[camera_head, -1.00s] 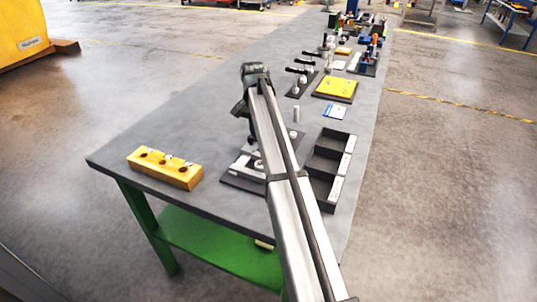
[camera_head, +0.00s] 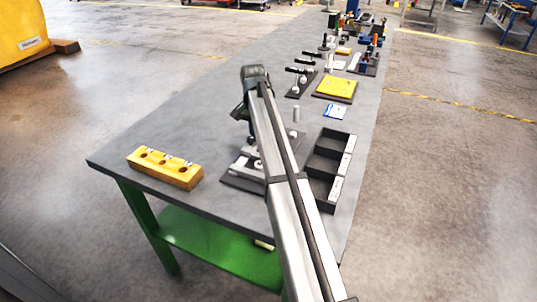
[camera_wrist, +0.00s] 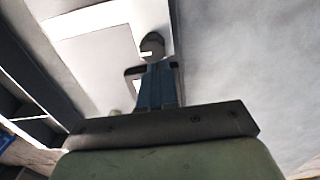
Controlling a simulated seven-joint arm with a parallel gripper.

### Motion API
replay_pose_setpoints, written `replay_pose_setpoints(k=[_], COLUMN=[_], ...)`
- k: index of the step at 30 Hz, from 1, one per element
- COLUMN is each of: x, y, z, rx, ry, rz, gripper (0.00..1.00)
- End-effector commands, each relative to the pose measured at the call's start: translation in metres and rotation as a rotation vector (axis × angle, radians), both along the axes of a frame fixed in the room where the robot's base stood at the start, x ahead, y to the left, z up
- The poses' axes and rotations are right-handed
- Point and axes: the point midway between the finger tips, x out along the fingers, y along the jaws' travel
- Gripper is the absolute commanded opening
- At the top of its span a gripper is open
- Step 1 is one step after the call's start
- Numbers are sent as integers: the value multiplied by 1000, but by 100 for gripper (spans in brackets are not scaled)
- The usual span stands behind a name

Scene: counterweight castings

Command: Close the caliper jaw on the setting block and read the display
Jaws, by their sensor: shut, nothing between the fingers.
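My gripper shows in the wrist view, its two blue fingers (camera_wrist: 157,82) together with nothing held between them. Just beyond the fingertips is a small dark rounded part with a pale mark (camera_wrist: 152,46), over a light plate (camera_wrist: 92,50); I cannot tell whether the fingers touch it. In the head view a fixture on a dark base plate (camera_head: 237,182) stands on the bench, largely hidden by my arm. The caliper jaw, setting block and display cannot be made out clearly.
A yellow block with holes (camera_head: 150,171) sits at the near left. A black compartment tray (camera_head: 328,133) is right of my arm. A small grey cylinder (camera_head: 296,113), a blue-white card (camera_head: 335,111) and a yellow plate (camera_head: 335,87) lie beyond.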

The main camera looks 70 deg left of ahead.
Motion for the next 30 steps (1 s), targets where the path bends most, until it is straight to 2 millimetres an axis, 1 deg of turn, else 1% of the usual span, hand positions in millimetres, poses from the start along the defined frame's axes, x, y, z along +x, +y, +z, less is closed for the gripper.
replay_pose_setpoints(k=[22,30], x=[-14,-15], y=[-14,-14], z=[0,0], rx=[-1,-2], ry=[1,2], rz=[1,1], gripper=[0,0])
